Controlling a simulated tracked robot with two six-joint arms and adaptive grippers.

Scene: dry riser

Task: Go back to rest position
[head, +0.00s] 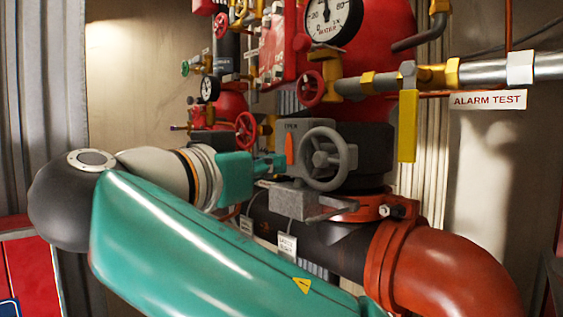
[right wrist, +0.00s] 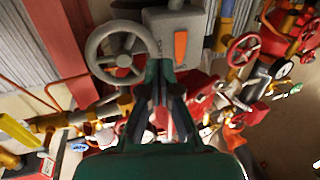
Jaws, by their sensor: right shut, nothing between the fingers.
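My right gripper (head: 270,165) is shut and empty, in front of the grey valve box beside the grey handwheel (head: 325,158). My teal right arm bends across the lower left of the head view. In the right wrist view the closed fingers (right wrist: 160,78) point at the valve box, just right of the handwheel (right wrist: 124,60) and below the orange indicator (right wrist: 181,46). I cannot tell whether the fingertips touch anything. In the head view the orange indicator (head: 290,150) stands upright under the word OPEN. My left gripper is not in view.
A dark pipe with a red-orange elbow (head: 440,275) runs below the valve. A yellow lever (head: 408,125) hangs by the ALARM TEST sign (head: 487,100). Red handwheels (head: 246,130) and a pressure gauge (head: 333,18) crowd behind. The beige wall (head: 130,95) at left is bare.

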